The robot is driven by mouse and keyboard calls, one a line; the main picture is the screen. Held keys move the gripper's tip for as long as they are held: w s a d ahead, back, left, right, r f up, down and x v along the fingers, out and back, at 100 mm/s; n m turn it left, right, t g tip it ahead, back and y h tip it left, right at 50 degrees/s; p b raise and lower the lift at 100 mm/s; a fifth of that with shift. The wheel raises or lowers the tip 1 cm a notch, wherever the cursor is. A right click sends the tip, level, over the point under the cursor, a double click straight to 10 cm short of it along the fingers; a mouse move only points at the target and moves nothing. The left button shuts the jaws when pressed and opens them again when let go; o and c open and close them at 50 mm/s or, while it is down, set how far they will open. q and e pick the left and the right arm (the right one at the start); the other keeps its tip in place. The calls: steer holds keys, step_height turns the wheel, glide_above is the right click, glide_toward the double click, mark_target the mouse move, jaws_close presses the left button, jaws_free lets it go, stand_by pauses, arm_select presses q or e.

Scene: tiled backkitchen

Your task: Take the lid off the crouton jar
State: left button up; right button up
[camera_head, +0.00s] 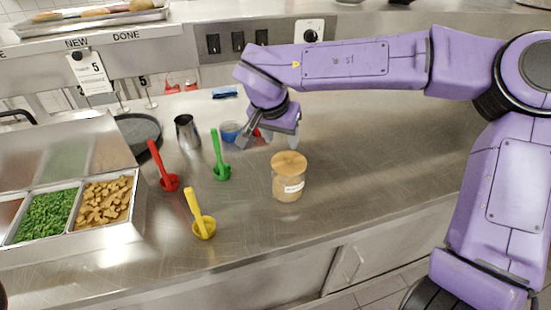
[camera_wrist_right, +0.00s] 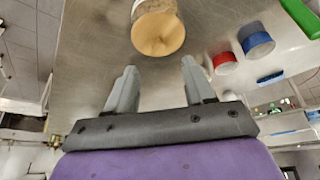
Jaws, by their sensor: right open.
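The crouton jar (camera_head: 288,187) is a small clear jar with tan contents and a white label, standing upright on the steel counter. Its round wooden lid (camera_head: 289,163) sits on top; the lid also shows in the right wrist view (camera_wrist_right: 158,34), just beyond the fingertips. My right gripper (camera_head: 270,138) is open and empty, behind the jar and a little above it, apart from the lid. Its two fingers show in the right wrist view (camera_wrist_right: 156,82) with nothing between them. My left gripper is not in view.
A blue cup (camera_head: 230,131) and a metal cup (camera_head: 187,132) stand behind. A topping bin (camera_head: 140,205) is at the left. The counter right of the jar is clear.

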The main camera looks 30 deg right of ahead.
mark_target(289, 154)
steer(key=f, duration=0.1)
steer(key=d+f, duration=0.1)
steer(key=f, duration=0.1)
steer(key=shift+d+f+y+p, duration=0.2)
steer(key=shift+d+y+p, duration=0.1)
steer(key=shift+d+p, duration=0.1)
steer(key=f, duration=0.1)
steer(key=w+d+f+p, duration=0.1)
steer(key=f, duration=0.1)
steer(key=w+d+f, duration=0.1)
steer(key=shift+w+d+f, duration=0.15)
steer(key=shift+w+f, duration=0.05)
steer(key=shift+f, duration=0.1)
steer(key=shift+s, duration=0.1)
steer(key=shift+c, duration=1.2)
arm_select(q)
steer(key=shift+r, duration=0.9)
arm_select(e)
jaws_close()
